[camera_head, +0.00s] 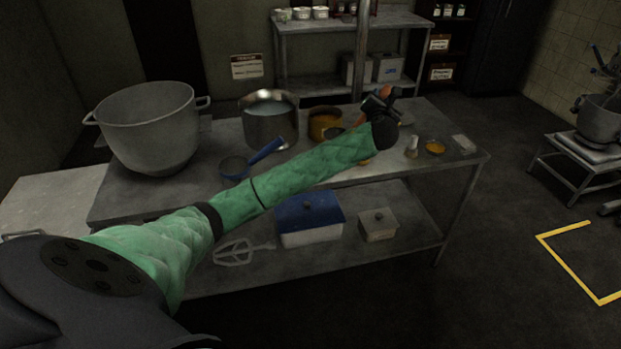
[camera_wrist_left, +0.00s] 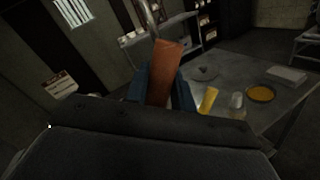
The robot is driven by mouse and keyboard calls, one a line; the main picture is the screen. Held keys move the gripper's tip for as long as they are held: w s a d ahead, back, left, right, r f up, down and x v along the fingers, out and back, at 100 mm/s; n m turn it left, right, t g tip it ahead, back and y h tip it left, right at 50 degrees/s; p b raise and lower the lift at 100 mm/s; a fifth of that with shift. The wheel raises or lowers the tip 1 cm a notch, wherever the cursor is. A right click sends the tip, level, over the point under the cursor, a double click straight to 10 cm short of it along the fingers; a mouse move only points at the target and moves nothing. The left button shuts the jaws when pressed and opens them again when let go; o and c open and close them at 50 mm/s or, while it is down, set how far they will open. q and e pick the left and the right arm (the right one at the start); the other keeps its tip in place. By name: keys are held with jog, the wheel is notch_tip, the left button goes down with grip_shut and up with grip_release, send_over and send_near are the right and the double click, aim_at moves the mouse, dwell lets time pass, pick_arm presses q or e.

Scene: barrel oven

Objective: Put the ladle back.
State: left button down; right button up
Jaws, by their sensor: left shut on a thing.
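My left gripper (camera_head: 380,101) is above the back right part of the metal table (camera_head: 205,180). It is shut on the orange-brown handle of the ladle (camera_head: 386,91). In the left wrist view, the handle (camera_wrist_left: 163,72) stands between the two blue-grey fingers of the left gripper (camera_wrist_left: 163,85). A thin metal part runs up from the handle's top end. The ladle's bowl cannot be made out. An orange pot (camera_head: 322,122) stands on the table just left of the gripper, partly behind my arm. My right gripper is not in view.
A large grey pot (camera_head: 150,125), a steel pot (camera_head: 270,127) and a blue-handled pan (camera_head: 236,168) stand on the table's left half. A small shaker (camera_head: 412,147), a yellow dish (camera_head: 435,147) and a pale block (camera_head: 464,144) lie at its right end.

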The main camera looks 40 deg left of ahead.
aim_at(329, 134)
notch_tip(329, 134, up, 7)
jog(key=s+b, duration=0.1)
pick_arm(q)
jog(key=f, duration=0.2)
jog(key=f+n+g+y, duration=0.1)
jog(key=shift+s+f, duration=0.1)
jog(key=shift+s, duration=0.2)
jog(key=a+f+p, duration=0.3)
jog(key=a+f, duration=0.7)
jog(key=shift+w+a+f+p, duration=0.2)
jog(key=shift+a+f+p, duration=0.1)
jog(key=shift+a, duration=0.1)
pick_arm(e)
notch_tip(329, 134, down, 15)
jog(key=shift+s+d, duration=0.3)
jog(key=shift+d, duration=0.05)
pick_arm(q)
jog(key=shift+f, duration=0.1)
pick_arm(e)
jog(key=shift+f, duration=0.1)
pick_arm(q)
jog(key=c, duration=1.2)
grip_release()
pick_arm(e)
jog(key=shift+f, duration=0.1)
